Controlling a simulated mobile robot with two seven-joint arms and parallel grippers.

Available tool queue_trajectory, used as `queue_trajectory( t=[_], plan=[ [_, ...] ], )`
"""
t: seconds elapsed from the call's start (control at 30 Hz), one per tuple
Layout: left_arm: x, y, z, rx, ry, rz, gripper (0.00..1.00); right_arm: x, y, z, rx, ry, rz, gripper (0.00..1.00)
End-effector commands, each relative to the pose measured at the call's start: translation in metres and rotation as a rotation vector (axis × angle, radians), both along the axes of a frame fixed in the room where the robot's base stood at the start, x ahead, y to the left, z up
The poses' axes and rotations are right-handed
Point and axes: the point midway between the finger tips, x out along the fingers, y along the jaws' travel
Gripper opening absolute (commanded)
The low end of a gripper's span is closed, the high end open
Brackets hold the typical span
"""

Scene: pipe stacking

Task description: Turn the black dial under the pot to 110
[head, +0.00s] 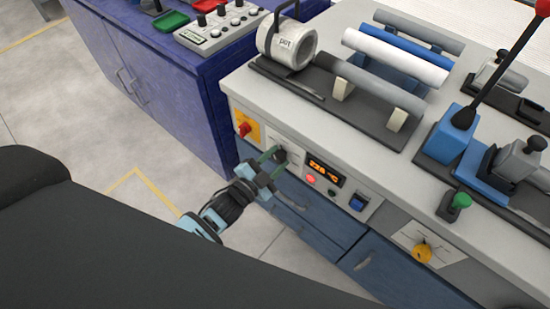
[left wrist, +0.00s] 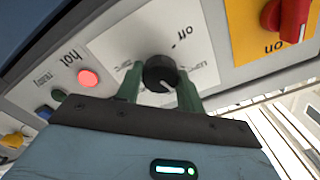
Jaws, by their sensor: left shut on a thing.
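The black dial (head: 281,156) sits on a white label on the front panel of the grey bench, below and in front of the white pot (head: 288,50). My left gripper (head: 274,164) reaches the panel from the lower left. Its green fingers (left wrist: 159,88) are shut on the dial, one on each side. An orange display (head: 325,170) right of the dial seems to read 220 °C. My right gripper is in neither view.
A red switch (head: 244,129) on a yellow plate is left of the dial. A lit red button (head: 310,179) and a blue switch (head: 358,203) are to its right. Blue drawers (head: 315,215) lie below. Pipes (head: 395,55) rest on the bench top.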

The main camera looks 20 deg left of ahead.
Motion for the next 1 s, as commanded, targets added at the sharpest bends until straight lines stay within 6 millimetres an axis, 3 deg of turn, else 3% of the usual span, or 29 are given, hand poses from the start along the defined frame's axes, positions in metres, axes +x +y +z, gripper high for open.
queue_trajectory(
  t=[0.5, 1.0],
  plan=[
    [0.0002, 0.0011, 0.0002, -0.434, 0.159, 0.000, 0.15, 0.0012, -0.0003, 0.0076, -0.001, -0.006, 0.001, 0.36],
    [0.0000, 0.0012, -0.0002, -0.650, 0.237, 0.000, 0.15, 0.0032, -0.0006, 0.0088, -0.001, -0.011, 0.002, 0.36]
  ],
)
